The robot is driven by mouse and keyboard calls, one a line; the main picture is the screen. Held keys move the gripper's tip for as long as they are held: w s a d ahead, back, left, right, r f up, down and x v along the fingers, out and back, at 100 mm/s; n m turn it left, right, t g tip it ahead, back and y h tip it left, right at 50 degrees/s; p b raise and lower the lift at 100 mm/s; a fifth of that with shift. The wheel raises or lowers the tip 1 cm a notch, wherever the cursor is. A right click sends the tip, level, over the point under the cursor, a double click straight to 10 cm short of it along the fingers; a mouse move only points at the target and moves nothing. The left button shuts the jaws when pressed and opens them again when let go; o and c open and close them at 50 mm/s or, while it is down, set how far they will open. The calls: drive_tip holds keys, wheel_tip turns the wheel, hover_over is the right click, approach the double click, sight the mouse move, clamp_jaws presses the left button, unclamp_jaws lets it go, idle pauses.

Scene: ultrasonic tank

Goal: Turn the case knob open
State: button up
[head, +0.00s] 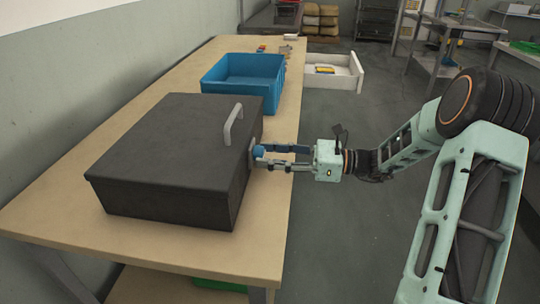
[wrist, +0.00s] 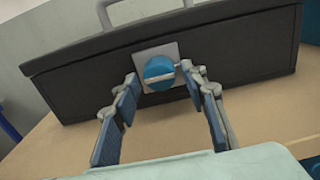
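The dark grey case (head: 165,150) sits on the wooden table with its lid down and a pale handle (head: 233,124) on top. Its blue round knob (wrist: 159,71) is on a light square plate (wrist: 177,52) on the case's side, with a pale bar across its face lying near level, slightly tilted. The knob (head: 258,151) also shows in the head view at the fingertips. My gripper (wrist: 160,85) is open, its fingers spread to the left and right of the knob. I cannot tell whether either finger touches it.
A blue bin (head: 243,75) stands behind the case on the table (head: 150,82). A white tray (head: 345,72) with a small yellow item is further back. Small items lie at the table's far end.

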drive_tip(key=c, duration=0.8)
drive_tip(key=shift+c, duration=0.2)
drive_tip(key=shift+n, duration=0.4)
drive_tip(key=n, duration=0.6)
drive_tip(key=shift+n, duration=0.3)
drive_tip(key=n+b, duration=0.2)
drive_tip(key=n, duration=0.3)
drive_tip(key=shift+w+d+f+b, duration=0.1)
drive_tip(key=shift+b, duration=0.2)
drive_tip(key=n+b, duration=0.2)
drive_tip(key=n, duration=0.3)
drive_tip(key=shift+b, duration=0.3)
drive_tip(key=shift+r+n, duration=0.2)
drive_tip(key=shift+n, duration=0.2)
